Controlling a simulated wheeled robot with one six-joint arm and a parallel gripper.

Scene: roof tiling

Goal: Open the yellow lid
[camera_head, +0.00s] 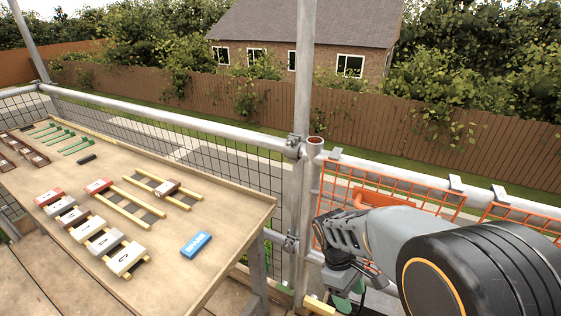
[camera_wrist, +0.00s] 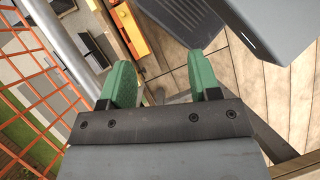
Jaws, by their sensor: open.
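In the wrist view, a yellow-orange piece (camera_wrist: 131,30) lies beyond my fingertips, up and a little left. It may be the yellow lid, but only part shows and I cannot tell whether it is open or closed. My gripper (camera_wrist: 161,80) is open, its two green fingers apart with nothing between them. In the head view my gripper (camera_head: 347,295) hangs low right of centre, partly hidden by my arm and cut by the bottom edge. I cannot make out a yellow lid in the head view.
A wooden table (camera_head: 225,240) at left holds tiles, yellow racks, green tools and a blue box (camera_head: 196,244). A metal post (camera_head: 303,110) and orange mesh barrier (camera_head: 385,184) stand close to my arm. The wrist view shows dark boxes (camera_wrist: 88,47) and a grey panel (camera_wrist: 270,25).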

